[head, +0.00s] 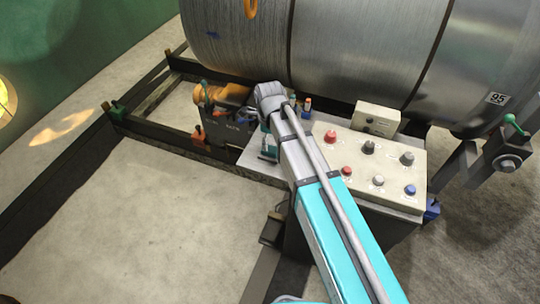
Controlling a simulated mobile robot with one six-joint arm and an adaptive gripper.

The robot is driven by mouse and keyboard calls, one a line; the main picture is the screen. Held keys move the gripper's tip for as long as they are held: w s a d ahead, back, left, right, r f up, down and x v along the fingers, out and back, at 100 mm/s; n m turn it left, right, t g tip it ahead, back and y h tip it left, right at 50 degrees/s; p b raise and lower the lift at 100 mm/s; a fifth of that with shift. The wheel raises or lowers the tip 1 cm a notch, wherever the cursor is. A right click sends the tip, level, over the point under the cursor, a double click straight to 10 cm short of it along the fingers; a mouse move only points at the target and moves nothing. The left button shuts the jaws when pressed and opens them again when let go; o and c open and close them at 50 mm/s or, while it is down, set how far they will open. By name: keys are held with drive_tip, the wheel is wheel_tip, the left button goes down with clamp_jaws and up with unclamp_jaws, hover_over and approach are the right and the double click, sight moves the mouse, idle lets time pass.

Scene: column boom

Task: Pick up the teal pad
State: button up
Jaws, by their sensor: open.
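My arm reaches up from the bottom of the head view and bends down at its grey elbow. My gripper (268,153) hangs just left of the arm, over the grey metal surface (262,168) beside the control panel. It is small and partly covered by the arm. Its jaws are open, and I see nothing held in them. I cannot make out a teal pad with certainty. Small teal patches show near the wrist, but I cannot tell them from my own arm. Part of the surface behind the arm is hidden.
A beige control panel (385,160) with several coloured knobs lies right of the arm, with a beige box (377,118) behind it. A dark tool bin (228,125) with orange items stands to the left. A large metal drum (350,45) spans the back. Open floor (140,220) lies left.

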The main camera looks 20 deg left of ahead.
sight(270, 148)
drive_tip(key=shift+f, duration=0.1)
idle(0.3)
drive_tip(key=shift+w+d+f+b, duration=0.1)
drive_tip(key=shift+w+f+b, duration=0.05)
drive_tip(key=shift+f+b, duration=2.45)
drive_tip(key=c, duration=1.2)
